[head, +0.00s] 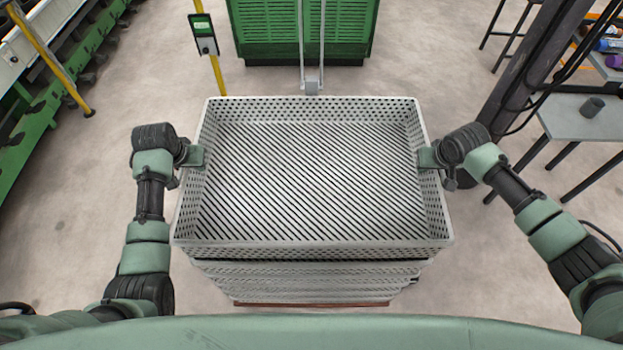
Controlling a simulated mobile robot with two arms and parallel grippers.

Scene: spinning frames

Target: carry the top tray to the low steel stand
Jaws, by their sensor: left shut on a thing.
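The top tray (313,251) is a pale grey, open, perforated tray with a slotted floor, and it is empty. It looks level above a stack of similar trays (310,280); I cannot tell whether it touches them. My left gripper (194,156) is shut on the tray's left wall at the rim. My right gripper (429,158) is at the right wall, opposite; its fingertips are too small and covered to tell their state. A low grey-topped table (570,124) with dark legs stands at the right; I cannot tell if it is the steel stand.
A green slatted machine or cabinet (265,25) stands behind the tray. A yellow post (217,75) with a control box is at its left. Green machinery (30,125) lines the left. A dark column (520,75) stands between tray and grey table. Floor beside the stack is bare.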

